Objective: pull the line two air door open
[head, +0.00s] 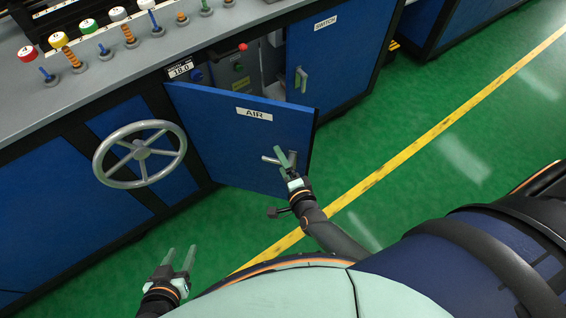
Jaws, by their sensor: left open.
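The blue air door (222,132), with a white AIR label, stands partly open, its right edge swung out from the cabinet. A grey handle (268,159) is on its right part. My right gripper (285,158) is at this handle, its fingers overlapping it in the picture; whether they are closed on it cannot be told. My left gripper (178,257) is open and empty, low over the green floor and apart from the door. No line number is readable on the door.
Inside the cabinet, a grey box (238,72) and a red knob (243,47) show. A handwheel (139,154) stands left of the door. The blue SWITCH door (337,45) is to the right. Green floor (440,175) with a yellow line (425,138) is clear there.

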